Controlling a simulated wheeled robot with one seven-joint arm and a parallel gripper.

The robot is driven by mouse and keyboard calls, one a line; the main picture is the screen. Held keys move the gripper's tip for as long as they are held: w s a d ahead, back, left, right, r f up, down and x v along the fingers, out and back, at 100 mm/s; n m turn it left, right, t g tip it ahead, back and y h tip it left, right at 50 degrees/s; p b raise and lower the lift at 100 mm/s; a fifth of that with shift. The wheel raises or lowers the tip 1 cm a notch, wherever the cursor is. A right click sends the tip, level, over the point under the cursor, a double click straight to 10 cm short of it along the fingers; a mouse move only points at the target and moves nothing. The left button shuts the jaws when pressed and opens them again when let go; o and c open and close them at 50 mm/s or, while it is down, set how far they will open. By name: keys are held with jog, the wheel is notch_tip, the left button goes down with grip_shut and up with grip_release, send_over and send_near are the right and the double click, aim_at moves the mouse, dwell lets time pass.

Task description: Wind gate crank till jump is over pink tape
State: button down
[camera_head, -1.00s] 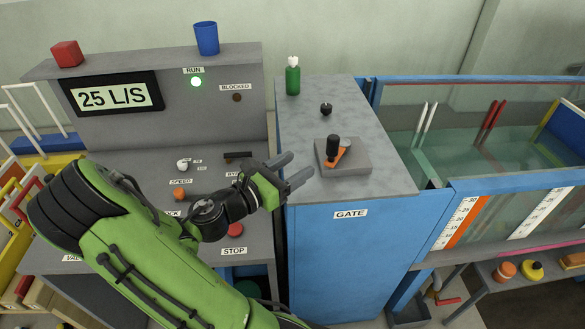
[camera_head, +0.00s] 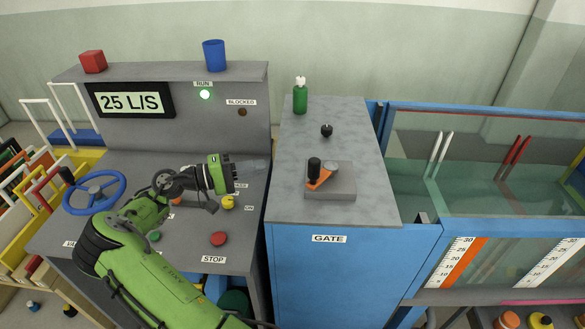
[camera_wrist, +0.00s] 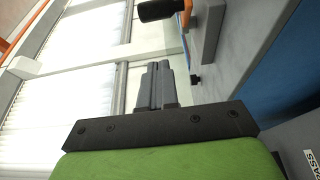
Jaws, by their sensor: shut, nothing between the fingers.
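The gate crank is an orange arm (camera_head: 322,178) with an upright black knob (camera_head: 314,166), on a grey block (camera_head: 342,188) on top of the blue GATE cabinet (camera_head: 330,270). The knob also shows at the top of the wrist view (camera_wrist: 160,10). My gripper (camera_head: 266,165) is shut and empty over the console's right edge, left of the crank and apart from it. Its fingers show together in the wrist view (camera_wrist: 158,85). Pink tape (camera_head: 545,301) runs below the flume glass at the lower right. Water is visible in the flume (camera_head: 480,190), but I cannot make out the jump.
The console display (camera_head: 130,101) reads 25 L/S, and the RUN lamp (camera_head: 205,95) is lit green. A blue handwheel (camera_head: 95,192) and red STOP button (camera_head: 218,239) are on the console. A green bottle (camera_head: 300,97) and small black knob (camera_head: 326,130) stand behind the crank.

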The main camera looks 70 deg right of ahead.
jog(key=s+d, duration=0.2)
jog(key=s, duration=0.7)
jog(key=shift+s+d, duration=0.15)
jog(key=shift+d, duration=0.2)
